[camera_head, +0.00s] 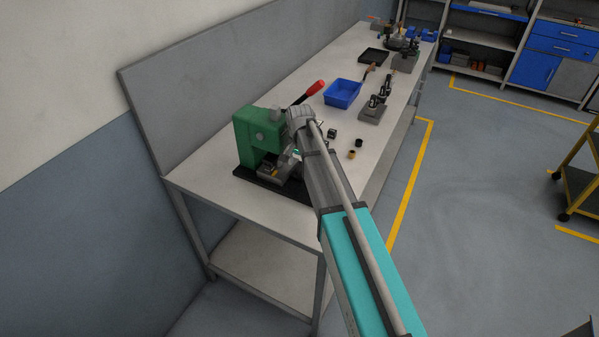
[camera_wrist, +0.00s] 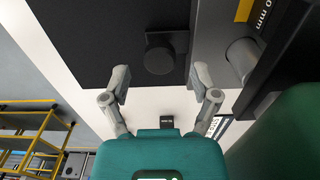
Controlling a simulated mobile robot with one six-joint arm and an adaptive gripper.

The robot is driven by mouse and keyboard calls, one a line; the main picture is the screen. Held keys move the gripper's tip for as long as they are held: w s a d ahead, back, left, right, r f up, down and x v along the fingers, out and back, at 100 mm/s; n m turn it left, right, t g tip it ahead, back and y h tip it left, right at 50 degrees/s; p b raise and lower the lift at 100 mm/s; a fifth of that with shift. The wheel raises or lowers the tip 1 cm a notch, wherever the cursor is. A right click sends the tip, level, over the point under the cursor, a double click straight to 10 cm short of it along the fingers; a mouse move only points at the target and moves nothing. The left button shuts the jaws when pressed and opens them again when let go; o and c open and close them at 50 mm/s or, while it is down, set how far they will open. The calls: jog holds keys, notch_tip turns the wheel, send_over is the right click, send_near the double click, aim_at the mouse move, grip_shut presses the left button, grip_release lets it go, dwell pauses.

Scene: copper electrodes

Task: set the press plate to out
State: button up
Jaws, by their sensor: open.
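The green press (camera_head: 255,135) stands on a black base (camera_head: 244,174) at the near end of the bench, its lever ending in a red handle (camera_head: 315,89). A grey block with a yellow marking (camera_head: 270,172) sits at the press's front. In the wrist view, the press's grey part (camera_wrist: 215,30) carries a partly cut-off label reading "0 mm". A dark round knob (camera_wrist: 158,58) shows just beyond my fingertips, roughly centred between them. My gripper (camera_wrist: 160,84) is open and empty. I cannot tell whether the fingers touch anything. In the head view my arm hides much of the press's right side.
Small dark and brass parts (camera_head: 352,154) lie on the bench right of the press. A blue bin (camera_head: 342,93), a grey fixture (camera_head: 372,110) and a black tray (camera_head: 373,56) stand farther along. A grey panel backs the bench. A yellow cart (camera_head: 580,170) stands at the right; the floor between is clear.

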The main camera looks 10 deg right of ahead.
jog(key=shift+f+b, duration=0.6)
jog(key=shift+f, duration=0.25)
grip_shut()
